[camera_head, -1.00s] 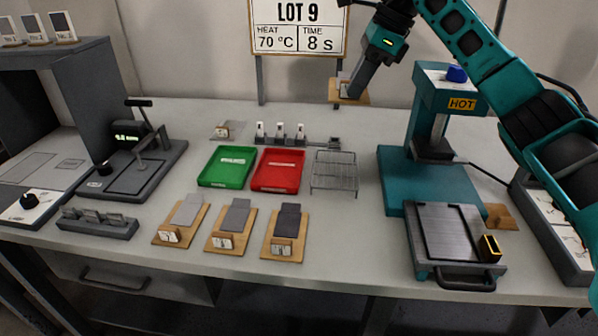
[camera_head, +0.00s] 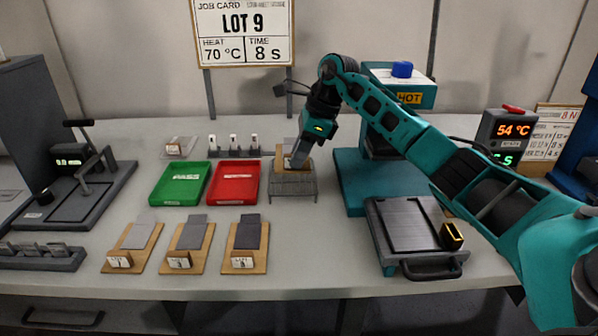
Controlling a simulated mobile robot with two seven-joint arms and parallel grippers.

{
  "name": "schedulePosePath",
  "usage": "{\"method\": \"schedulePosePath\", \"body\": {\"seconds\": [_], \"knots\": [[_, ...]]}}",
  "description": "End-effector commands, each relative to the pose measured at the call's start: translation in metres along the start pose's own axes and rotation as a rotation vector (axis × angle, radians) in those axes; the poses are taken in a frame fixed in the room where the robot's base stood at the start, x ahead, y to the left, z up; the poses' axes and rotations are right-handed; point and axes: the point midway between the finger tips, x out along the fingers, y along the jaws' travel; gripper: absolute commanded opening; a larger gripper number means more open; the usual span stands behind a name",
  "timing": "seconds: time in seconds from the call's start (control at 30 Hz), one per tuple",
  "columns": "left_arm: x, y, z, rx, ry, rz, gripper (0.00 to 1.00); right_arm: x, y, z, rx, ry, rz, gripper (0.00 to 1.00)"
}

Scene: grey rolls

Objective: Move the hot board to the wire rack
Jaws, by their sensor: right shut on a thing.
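My right gripper (camera_head: 299,158) is shut on a wooden board (camera_head: 281,160) and points down at the back of the wire rack (camera_head: 293,188). The board is light wood, and the gripper covers part of it. The board overlaps the rear of the rack in the picture. I cannot tell whether it touches the wires or hangs just above them. The front of the rack is bare. My left gripper is not in view.
A red tray (camera_head: 234,183) and a green tray (camera_head: 180,184) lie left of the rack. A teal press marked HOT (camera_head: 350,190) stands close on its right. Several wooden boards with grey strips, such as one (camera_head: 246,243), lie in front. A display (camera_head: 512,131) reads 54 °C.

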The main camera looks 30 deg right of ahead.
Motion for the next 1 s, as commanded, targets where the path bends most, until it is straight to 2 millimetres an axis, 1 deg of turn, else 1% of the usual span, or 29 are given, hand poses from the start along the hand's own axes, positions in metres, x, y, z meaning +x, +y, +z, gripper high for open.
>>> {"method": "schedulePosePath", "body": {"seconds": [0.2, 0.27, 0.67, 0.7, 0.93, 1.0], "knots": [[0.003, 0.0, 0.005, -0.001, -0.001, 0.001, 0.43, 0.029, 0.001, -0.012, 0.002, 0.0, 0.004, 0.0], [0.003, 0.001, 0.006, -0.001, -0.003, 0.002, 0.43, 0.036, 0.001, -0.015, 0.002, 0.001, 0.003, 0.0], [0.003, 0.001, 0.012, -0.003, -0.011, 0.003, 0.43, 0.041, 0.0, -0.017, 0.0, 0.0, 0.0, 0.0], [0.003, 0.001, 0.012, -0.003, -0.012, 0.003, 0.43, 0.04, 0.0, -0.017, 0.0, 0.0, 0.0, 0.17], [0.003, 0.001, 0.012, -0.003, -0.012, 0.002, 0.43, 0.04, 0.0, -0.017, 0.0, 0.001, 0.001, 0.39], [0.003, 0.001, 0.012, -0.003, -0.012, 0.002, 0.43, 0.04, 0.0, -0.017, 0.0, 0.001, 0.001, 0.4]]}}
